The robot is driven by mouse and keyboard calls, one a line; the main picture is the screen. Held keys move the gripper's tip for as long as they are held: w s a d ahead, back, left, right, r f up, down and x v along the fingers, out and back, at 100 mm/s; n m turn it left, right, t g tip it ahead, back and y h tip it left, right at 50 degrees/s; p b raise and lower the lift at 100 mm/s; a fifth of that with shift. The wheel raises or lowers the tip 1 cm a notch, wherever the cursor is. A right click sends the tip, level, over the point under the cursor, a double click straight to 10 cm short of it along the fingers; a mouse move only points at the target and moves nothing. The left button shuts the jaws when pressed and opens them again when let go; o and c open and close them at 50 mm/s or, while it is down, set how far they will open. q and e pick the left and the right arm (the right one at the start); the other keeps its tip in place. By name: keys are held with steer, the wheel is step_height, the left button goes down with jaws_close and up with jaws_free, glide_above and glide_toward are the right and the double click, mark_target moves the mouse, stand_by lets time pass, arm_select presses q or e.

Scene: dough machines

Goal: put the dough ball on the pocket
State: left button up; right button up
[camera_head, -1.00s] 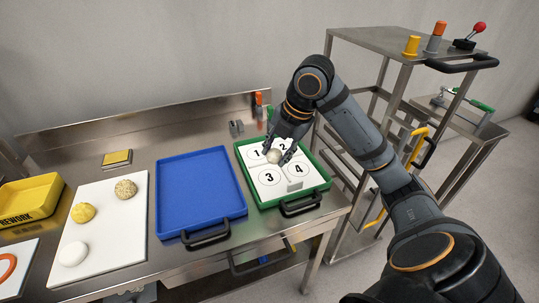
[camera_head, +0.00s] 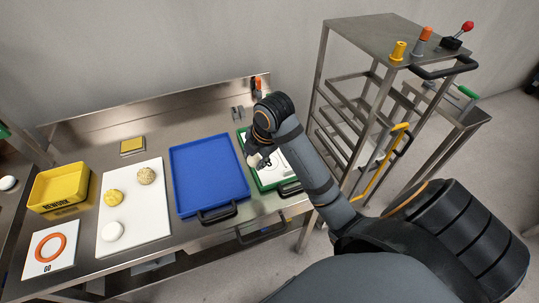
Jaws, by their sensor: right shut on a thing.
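My right gripper (camera_head: 258,160) is shut on a pale dough ball (camera_head: 263,161), which is partly hidden by the fingers. It is low over the left part of the green tray (camera_head: 275,187). The tray has a white insert with numbered round pockets; my right arm covers most of them, so I cannot tell which pocket is under the ball or whether the ball touches it. My left gripper is not in view.
A blue tray (camera_head: 208,172) lies left of the green one. A white board (camera_head: 134,213) holds yellow, speckled and white balls. A yellow REWORK bin (camera_head: 60,187) and a GO card (camera_head: 40,263) are farther left. A metal rack (camera_head: 375,40) stands right.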

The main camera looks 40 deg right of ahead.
steer(key=b, duration=0.9)
glide_above(270, 164)
steer(key=s+a, duration=0.2)
steer(key=a, duration=0.1)
steer(key=f, duration=0.5)
steer(key=shift+w+d+f, duration=0.1)
steer(key=shift+w+f, duration=0.1)
steer(key=shift+f, duration=0.2)
steer(key=shift+w+d+f+p, duration=0.25)
steer(key=shift+d+f+p, duration=0.05)
steer(key=shift+d, duration=0.15)
steer(key=shift+w+d+f+p, duration=0.25)
steer(key=shift+d, duration=0.15)
steer(key=shift+w+d+f, duration=0.15)
steer(key=shift+d+f, duration=0.25)
steer(key=shift+f, duration=0.1)
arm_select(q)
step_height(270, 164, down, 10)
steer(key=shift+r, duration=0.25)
arm_select(e)
steer(key=shift+w+d+f, duration=0.1)
steer(key=shift+f, duration=0.85)
steer(key=shift+w+d+f, duration=0.1)
steer(key=shift+f, duration=0.8)
steer(key=shift+f, duration=0.1)
steer(key=o, duration=1.2)
steer(key=shift+c, duration=0.2)
